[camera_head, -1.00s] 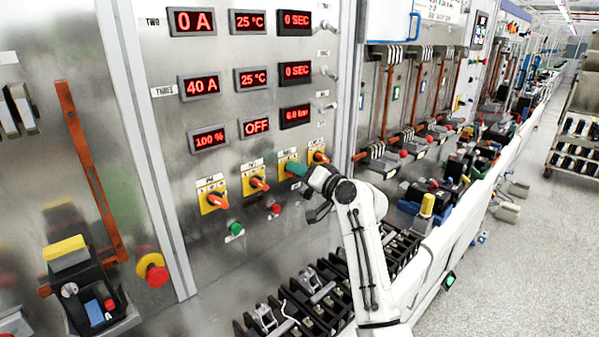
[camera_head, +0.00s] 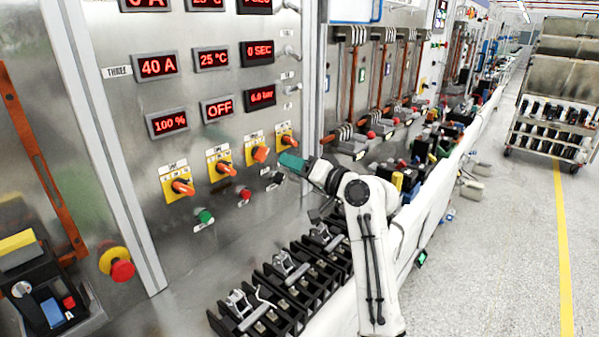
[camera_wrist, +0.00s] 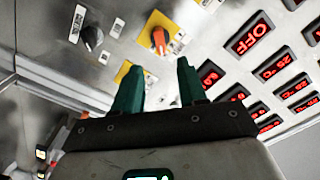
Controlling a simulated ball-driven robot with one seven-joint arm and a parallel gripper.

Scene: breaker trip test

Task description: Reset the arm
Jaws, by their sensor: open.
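My gripper (camera_head: 291,163) is in front of the metal control panel (camera_head: 222,175), close to the right end of its row of orange knobs on yellow plates. In the wrist view my gripper (camera_wrist: 158,82) shows two green fingers spread apart with nothing between them. An orange knob (camera_wrist: 159,40) on a yellow plate lies beyond the gap between the fingertips. A black knob (camera_wrist: 92,38) is to its left. In the head view my white arm bends down from the gripper to the lower right. Any contact with the panel cannot be told.
Red displays, including an OFF display (camera_head: 217,109), fill the panel above the knobs. A green button (camera_head: 205,216) and a red button (camera_head: 245,193) sit below. Black breaker fixtures (camera_head: 285,270) line the bench under the panel. A loaded rack (camera_head: 553,130) stands at far right; the floor before it is clear.

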